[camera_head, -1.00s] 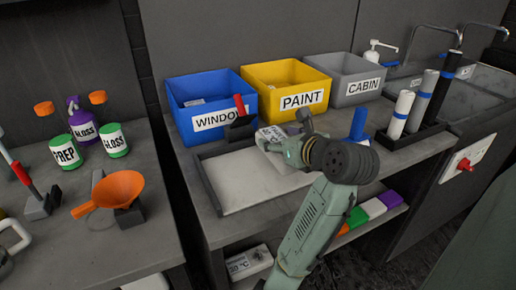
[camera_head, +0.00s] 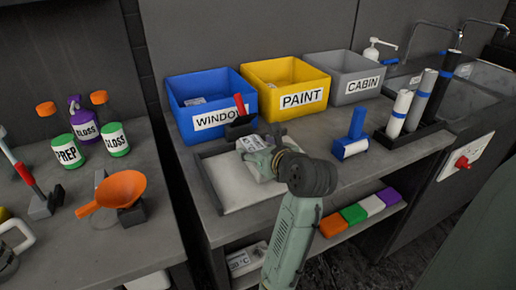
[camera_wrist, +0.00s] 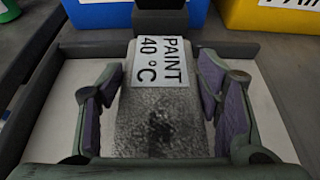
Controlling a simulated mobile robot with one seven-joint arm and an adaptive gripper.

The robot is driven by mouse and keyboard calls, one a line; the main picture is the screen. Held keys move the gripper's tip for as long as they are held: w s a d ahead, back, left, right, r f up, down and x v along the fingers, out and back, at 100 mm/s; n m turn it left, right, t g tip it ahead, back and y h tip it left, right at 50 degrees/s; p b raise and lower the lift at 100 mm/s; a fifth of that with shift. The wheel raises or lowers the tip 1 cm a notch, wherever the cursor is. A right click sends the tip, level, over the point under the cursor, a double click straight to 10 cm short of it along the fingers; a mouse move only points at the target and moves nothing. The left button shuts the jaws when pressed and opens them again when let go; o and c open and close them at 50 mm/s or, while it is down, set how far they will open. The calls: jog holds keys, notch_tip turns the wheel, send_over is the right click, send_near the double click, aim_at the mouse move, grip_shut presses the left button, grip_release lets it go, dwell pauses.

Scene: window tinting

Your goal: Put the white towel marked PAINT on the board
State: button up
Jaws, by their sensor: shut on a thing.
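The towel marked PAINT 40 °C (camera_wrist: 155,115) is grey-white and sits between the fingers of my gripper (camera_wrist: 160,90), which is shut on it. In the head view my gripper (camera_head: 262,160) and the towel's printed end (camera_head: 251,142) are over the right part of the board (camera_head: 222,177). The board is a pale panel with dark raised edges. In the wrist view bare board (camera_wrist: 72,92) shows on both sides of the towel. I cannot tell whether the towel touches the board. My arm hides the board's right part in the head view.
Blue WINDOW (camera_head: 208,103), yellow PAINT (camera_head: 286,86) and grey CABIN (camera_head: 344,78) bins stand behind the board. A red-handled tool (camera_head: 240,115) is close behind the towel. A blue-and-white roller (camera_head: 352,138) and a roll rack (camera_head: 410,135) stand to the right.

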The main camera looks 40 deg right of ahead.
jog(key=o, duration=1.3)
jog(key=shift+r, duration=0.1)
jog(key=v, duration=1)
jog(key=shift+s+r, duration=0.15)
jog(key=shift+s, duration=0.2)
jog(key=shift+s+a+r, duration=0.15)
jog(key=shift+s+a, duration=0.05)
jog(key=shift+s, duration=0.4)
